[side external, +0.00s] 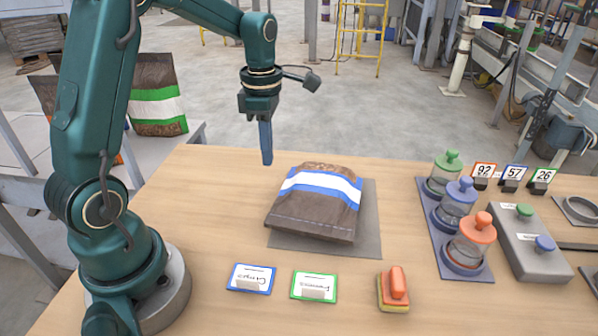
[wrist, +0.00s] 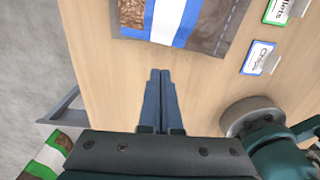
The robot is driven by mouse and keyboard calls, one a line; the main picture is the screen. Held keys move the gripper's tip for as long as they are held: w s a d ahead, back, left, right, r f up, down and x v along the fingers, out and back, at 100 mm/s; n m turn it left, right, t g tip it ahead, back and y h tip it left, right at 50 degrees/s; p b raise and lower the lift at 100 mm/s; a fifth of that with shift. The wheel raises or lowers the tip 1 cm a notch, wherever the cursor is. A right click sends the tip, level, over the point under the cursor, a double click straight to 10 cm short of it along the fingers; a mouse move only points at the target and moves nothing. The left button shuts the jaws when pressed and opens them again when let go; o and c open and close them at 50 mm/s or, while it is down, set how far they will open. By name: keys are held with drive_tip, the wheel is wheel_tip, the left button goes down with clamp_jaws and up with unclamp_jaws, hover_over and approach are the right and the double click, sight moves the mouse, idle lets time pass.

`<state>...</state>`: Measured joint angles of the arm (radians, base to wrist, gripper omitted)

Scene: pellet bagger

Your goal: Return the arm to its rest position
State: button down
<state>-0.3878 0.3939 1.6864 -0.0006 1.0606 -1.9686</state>
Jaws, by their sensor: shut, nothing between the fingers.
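My gripper (side external: 266,158) hangs from my teal arm above the back left edge of the wooden table, pointing down. Its blue fingers are together with nothing between them; they also show closed in the wrist view (wrist: 160,75). The gripper is apart from the brown bag (side external: 316,205) with a white and blue band. That bag lies on a grey mat (side external: 372,225) to the right of the gripper. In the wrist view the bag (wrist: 205,22) is at the top, beyond the fingertips.
A blue-edged card (side external: 251,279), a green-edged card (side external: 314,286) and an orange-topped brush or sponge (side external: 394,290) lie at the front. Lidded jars stand on a blue tray (side external: 434,232) at right, beside a grey button box (side external: 530,245). A green-banded bag (side external: 158,100) stands at the left.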

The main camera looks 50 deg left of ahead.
drive_tip(key=s+d+r+m+t, duration=0.2)
drive_tip(key=d+r, duration=0.2)
drive_tip(key=r, duration=0.6)
drive_tip(key=s+d+f+m+t, duration=0.1)
drive_tip(key=s+d+m, duration=0.2)
drive_tip(key=m, duration=0.9)
drive_tip(key=s+d+f+m+t, duration=0.2)
drive_tip(key=s+d+m, duration=0.2)
drive_tip(key=m, duration=0.9)
drive_tip(key=s, duration=0.3)
drive_tip(key=shift+s+t, duration=0.25)
drive_tip(key=shift+t, duration=0.05)
